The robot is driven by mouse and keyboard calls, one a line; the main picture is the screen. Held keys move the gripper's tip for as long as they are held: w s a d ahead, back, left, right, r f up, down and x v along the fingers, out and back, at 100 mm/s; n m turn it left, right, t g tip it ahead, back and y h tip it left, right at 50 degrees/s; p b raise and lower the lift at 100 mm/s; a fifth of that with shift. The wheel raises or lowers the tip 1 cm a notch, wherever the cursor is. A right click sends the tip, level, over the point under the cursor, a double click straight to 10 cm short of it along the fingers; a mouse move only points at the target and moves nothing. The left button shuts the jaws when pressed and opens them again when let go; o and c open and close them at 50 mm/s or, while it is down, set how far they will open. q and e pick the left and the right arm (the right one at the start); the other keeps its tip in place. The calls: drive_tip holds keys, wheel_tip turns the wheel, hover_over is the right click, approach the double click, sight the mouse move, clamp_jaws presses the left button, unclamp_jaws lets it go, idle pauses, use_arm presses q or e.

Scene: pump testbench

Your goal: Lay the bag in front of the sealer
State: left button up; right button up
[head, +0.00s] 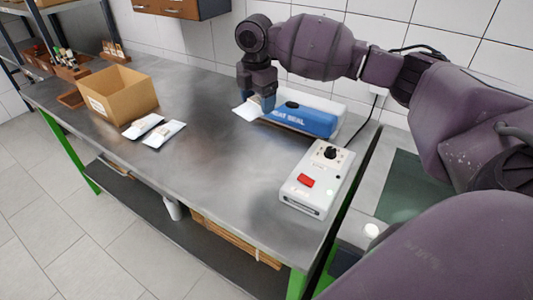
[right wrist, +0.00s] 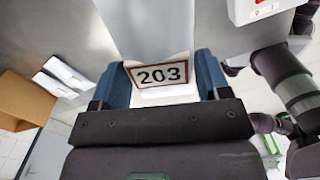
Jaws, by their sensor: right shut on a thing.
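The sealer (head: 310,118), a blue and white bar marked HEAT SEAL, stands at the back right of the steel table. My right gripper (head: 257,101) is at its left end, pointing down. It is shut on a white bag (head: 247,111), whose left part shows beside the fingers. I cannot tell whether the bag touches the table. The gripper hides part of the bag and the sealer's left end. My left gripper is not in view.
A cardboard box (head: 134,103) stands at the table's left, with two white packets (head: 164,134) in front of it. A white control box (head: 319,178) with a red switch and black knob sits at the right. The steel table (head: 220,155) is clear in the middle.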

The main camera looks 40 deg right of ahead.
drive_tip(key=d+n, duration=0.1)
drive_tip(key=w+d+r+n, duration=0.1)
drive_tip(key=n, duration=0.1)
drive_tip(key=shift+w+d+r, duration=0.1)
drive_tip(key=shift+d+r, duration=0.05)
drive_tip(key=shift+r, duration=0.15)
drive_tip(key=b, duration=0.2)
approach(263, 156)
drive_tip(key=shift+d, duration=0.15)
wheel_tip(263, 156, down, 7)
drive_tip(key=shift+r, duration=0.2)
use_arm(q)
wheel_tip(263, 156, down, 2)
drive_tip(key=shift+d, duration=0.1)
use_arm(e)
drive_tip(key=o, duration=1)
drive_tip(key=shift+f, duration=0.1)
